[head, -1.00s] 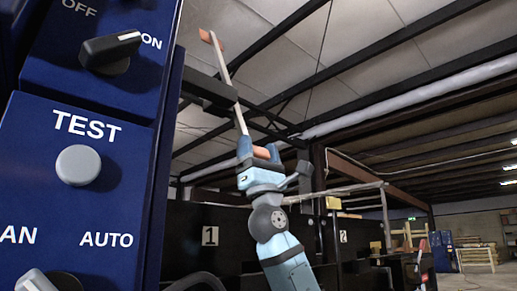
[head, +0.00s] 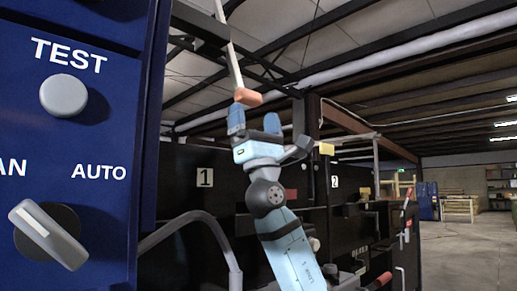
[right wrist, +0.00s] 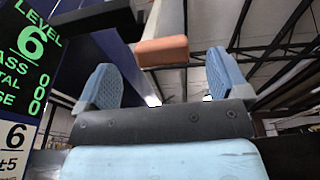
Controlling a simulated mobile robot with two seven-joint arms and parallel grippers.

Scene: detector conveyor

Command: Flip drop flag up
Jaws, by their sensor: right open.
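The drop flag shows in the head view as a pale rod (head: 233,60) with an orange end block (head: 247,97) at its lower end. The rod's upper end is out of the head frame. My right gripper (head: 255,118) is open just below the orange block, with its blue fingers apart. In the right wrist view the orange block (right wrist: 162,50) lies between and beyond the two fingertips of my right gripper (right wrist: 163,80). I cannot tell whether any finger touches it. My left gripper is not in view.
A blue control panel (head: 115,150) with a TEST button (head: 63,95) and a selector knob (head: 47,235) stands close on the left. Black housings numbered 1 (head: 205,177) and 2 (head: 335,182) stand behind my right arm. Open floor (head: 465,240) lies at the far right.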

